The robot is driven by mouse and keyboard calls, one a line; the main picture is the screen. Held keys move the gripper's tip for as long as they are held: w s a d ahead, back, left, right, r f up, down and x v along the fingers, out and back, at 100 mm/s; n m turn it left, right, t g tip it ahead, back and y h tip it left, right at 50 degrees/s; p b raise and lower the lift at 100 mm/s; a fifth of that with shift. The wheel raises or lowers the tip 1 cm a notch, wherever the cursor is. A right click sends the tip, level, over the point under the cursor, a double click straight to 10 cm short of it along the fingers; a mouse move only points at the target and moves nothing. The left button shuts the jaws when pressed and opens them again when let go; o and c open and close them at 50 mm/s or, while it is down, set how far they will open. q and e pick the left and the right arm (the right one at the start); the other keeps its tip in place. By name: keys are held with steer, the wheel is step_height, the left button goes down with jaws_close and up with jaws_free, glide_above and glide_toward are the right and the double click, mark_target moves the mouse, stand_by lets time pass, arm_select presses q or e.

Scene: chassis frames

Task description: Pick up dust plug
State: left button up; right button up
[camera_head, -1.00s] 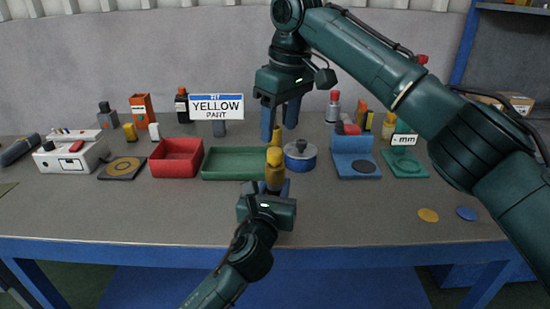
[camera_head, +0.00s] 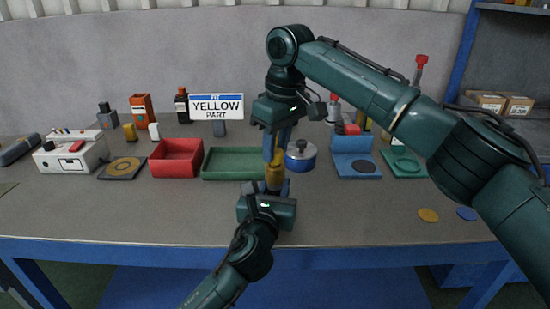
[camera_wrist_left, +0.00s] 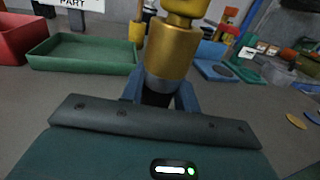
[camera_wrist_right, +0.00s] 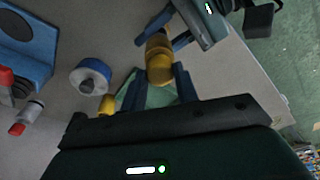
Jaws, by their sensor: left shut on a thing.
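A yellow and gold part (camera_head: 275,174), likely the one with the dust plug, stands upright above the table. My left gripper (camera_head: 274,188) is shut on that lower end. My right gripper (camera_head: 277,148) points down from above, its open fingers at either side of the part's top. In the right wrist view the part (camera_wrist_right: 159,58) shows between and beyond the right fingers (camera_wrist_right: 158,85); I cannot tell whether they touch it.
A green tray (camera_head: 225,176) and a red bin (camera_head: 176,158) stand left of the grippers. A blue round pot (camera_head: 301,160) and a blue holder (camera_head: 352,150) are close on the right. The table front is mostly clear, with yellow (camera_head: 428,215) and blue discs at right.

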mark_target(276, 150)
steer(key=c, duration=0.4)
steer(key=shift+r, duration=0.15)
steer(key=shift+c, duration=0.2)
step_height(276, 150, up, 10)
arm_select(q)
steer(key=o, duration=1.2)
steer(key=shift+s, duration=0.1)
